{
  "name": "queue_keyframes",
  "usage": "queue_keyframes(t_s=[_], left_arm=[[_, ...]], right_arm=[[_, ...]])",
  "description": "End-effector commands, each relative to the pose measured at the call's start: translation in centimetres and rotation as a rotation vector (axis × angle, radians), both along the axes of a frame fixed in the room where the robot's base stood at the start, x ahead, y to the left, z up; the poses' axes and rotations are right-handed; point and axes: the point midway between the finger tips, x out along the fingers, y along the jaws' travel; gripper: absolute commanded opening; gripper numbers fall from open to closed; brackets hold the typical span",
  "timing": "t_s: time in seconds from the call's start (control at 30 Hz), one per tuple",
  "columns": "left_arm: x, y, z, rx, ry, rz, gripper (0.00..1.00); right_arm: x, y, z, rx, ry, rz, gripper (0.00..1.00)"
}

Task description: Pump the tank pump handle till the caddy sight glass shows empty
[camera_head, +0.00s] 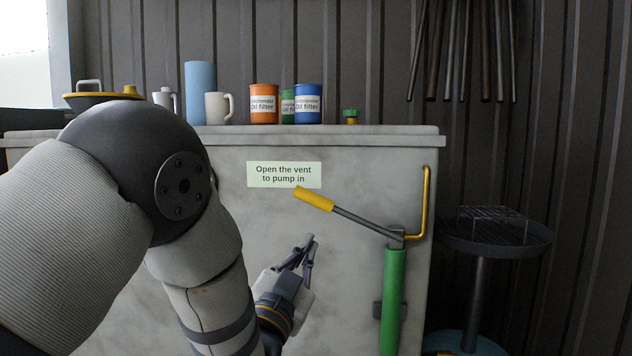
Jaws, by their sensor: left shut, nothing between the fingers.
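The tank pump (393,300) is a green upright cylinder in front of the grey tank (345,215). Its handle (355,217) is a dark rod with a yellow grip (314,199), sloping up to the left. A yellow pipe (426,200) rises from the pump head. My left gripper (307,240) is shut and empty, below the yellow grip and left of the pump, apart from both in the picture. A caddy (103,95) with a yellow rim sits at the upper left, partly hidden by my left arm. I see no sight glass. My right gripper is not in view.
A label (284,175) on the tank reads "Open the vent to pump in". On the tank top stand a green-and-yellow cap (351,116), oil filter cans (264,104), a white mug (219,107) and a blue cylinder (200,92). A round stand (496,236) is at right.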

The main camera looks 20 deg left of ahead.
Motion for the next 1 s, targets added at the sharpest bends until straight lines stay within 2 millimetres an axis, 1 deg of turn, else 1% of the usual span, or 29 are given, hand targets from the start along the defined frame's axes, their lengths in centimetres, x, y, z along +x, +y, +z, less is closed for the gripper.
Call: queue_keyframes(t_s=[0.03, 0.1, 0.2, 0.3, 0.53, 0.63, 0.77, 1.0], left_arm=[[0.0, -0.2, 2.9, 0.01, -0.061, 0.0, 0.0], [-0.1, -0.3, 5.6, 0.02, -0.125, 0.001, 0.0], [-0.2, -0.4, 7.6, 0.031, -0.175, 0.003, 0.0], [-0.2, -0.5, 8.0, 0.032, -0.188, 0.004, 0.0], [-0.2, -0.4, 7.9, 0.031, -0.185, 0.004, 0.0], [0.3, -0.4, 8.1, 0.031, -0.185, 0.004, 0.0], [2.2, -0.4, 9.3, 0.03, -0.188, 0.004, 0.0], [6.9, -0.4, 11.6, 0.03, -0.186, 0.004, 0.0]], right_arm=[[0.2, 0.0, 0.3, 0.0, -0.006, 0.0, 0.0], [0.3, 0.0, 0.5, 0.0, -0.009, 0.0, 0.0], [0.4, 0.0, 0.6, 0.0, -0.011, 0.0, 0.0], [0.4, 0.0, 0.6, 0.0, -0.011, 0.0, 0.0], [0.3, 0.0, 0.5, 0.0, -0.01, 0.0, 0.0], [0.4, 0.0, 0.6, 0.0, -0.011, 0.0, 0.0], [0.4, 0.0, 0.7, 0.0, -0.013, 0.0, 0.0], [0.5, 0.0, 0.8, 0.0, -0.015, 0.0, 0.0]])
